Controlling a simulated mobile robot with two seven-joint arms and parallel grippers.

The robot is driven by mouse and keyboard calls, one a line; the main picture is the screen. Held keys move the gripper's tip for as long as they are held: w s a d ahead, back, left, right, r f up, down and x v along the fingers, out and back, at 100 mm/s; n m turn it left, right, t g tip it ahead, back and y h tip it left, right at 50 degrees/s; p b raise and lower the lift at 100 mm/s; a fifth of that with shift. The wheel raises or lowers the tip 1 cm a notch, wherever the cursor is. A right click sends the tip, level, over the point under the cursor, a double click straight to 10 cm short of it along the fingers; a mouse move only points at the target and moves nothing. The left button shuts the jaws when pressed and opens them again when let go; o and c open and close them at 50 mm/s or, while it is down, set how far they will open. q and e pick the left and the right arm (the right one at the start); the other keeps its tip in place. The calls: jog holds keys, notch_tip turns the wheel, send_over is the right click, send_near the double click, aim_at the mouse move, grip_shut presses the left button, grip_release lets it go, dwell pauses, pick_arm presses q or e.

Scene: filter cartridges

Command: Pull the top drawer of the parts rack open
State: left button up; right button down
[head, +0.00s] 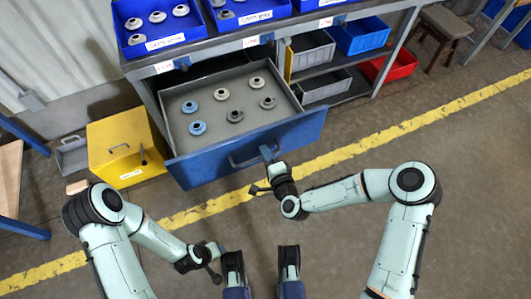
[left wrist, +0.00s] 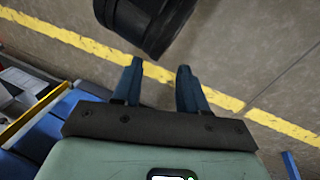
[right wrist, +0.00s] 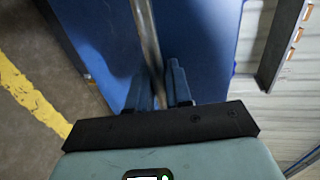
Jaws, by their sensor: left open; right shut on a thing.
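The parts rack (head: 215,57) stands at the top of the head view. Its top drawer (head: 205,166) has a blue front and is pulled well out, with its grey inside showing. My right gripper (head: 270,156) is shut on the grey bar handle (head: 239,163) on the drawer front. In the right wrist view the bar handle (right wrist: 147,35) runs between the fingers (right wrist: 160,85). My left gripper (head: 216,262) is open and empty, low in the head view; its spread fingers (left wrist: 157,85) show in the left wrist view.
Blue bins (head: 150,50) with cartridges stand on the rack top. A yellow box (head: 110,125) stands left of the drawer. A yellow line crosses the floor, and open floor lies in front.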

jog(key=c, duration=1.2)
grip_release()
pick_arm(q)
jog(key=s+d+r+g+h+p, duration=0.1)
jog(key=s+d+r+g+p, duration=0.1)
jog(key=s+r+p, duration=0.3)
jog(key=s+d+r, duration=0.1)
jog(key=s, duration=0.1)
jog(key=shift+s+d+r+m, duration=0.2)
jog(key=shift+s+m, duration=0.1)
pick_arm(e)
jog(key=v, duration=1.3)
jog(key=shift+s+d, duration=0.1)
jog(key=shift+s, duration=0.1)
